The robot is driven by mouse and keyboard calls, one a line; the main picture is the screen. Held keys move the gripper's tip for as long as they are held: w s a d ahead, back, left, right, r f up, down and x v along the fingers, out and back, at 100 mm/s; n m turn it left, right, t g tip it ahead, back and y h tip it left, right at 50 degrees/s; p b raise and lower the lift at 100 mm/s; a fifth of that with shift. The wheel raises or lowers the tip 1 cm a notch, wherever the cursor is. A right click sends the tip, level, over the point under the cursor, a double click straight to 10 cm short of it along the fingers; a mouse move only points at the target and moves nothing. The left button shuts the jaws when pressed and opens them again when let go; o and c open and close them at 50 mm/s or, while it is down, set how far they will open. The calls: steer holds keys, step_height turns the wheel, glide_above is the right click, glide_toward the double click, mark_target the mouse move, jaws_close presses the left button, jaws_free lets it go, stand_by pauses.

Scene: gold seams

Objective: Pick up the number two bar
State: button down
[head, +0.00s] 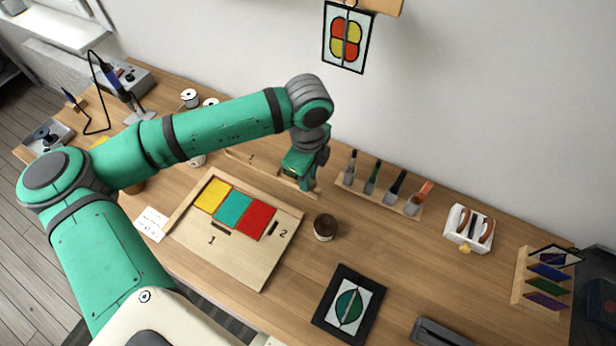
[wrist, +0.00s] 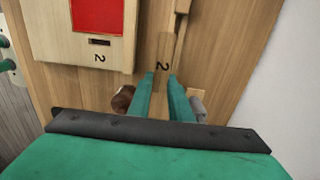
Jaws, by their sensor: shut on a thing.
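The number two bar (wrist: 164,52) is a narrow pale wooden strip marked "2", seen in the wrist view. My gripper (wrist: 160,77) is shut on it, one green finger on each side of the bar near the mark. In the head view my gripper (head: 302,186) is low over the table behind the panel board, and the arm's end mostly hides the bar. The number one bar (head: 246,159) lies to the left, behind the board. I cannot tell whether the held bar touches the table.
The wooden board (head: 262,268) holds yellow, teal and red panels, with slots marked 1 and 2. A brown jar (head: 325,228) stands right of it. A rack of brushes (head: 380,195) stands close right of my gripper. A framed green leaf panel (head: 348,304) lies in front.

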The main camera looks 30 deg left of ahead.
steer(key=s+d+r, duration=0.5)
steer(key=s+r, duration=0.2)
steer(key=s, duration=0.3)
steer(key=shift+d+r, duration=0.15)
steer(key=shift+d, duration=0.2)
steer(key=shift+s, duration=0.1)
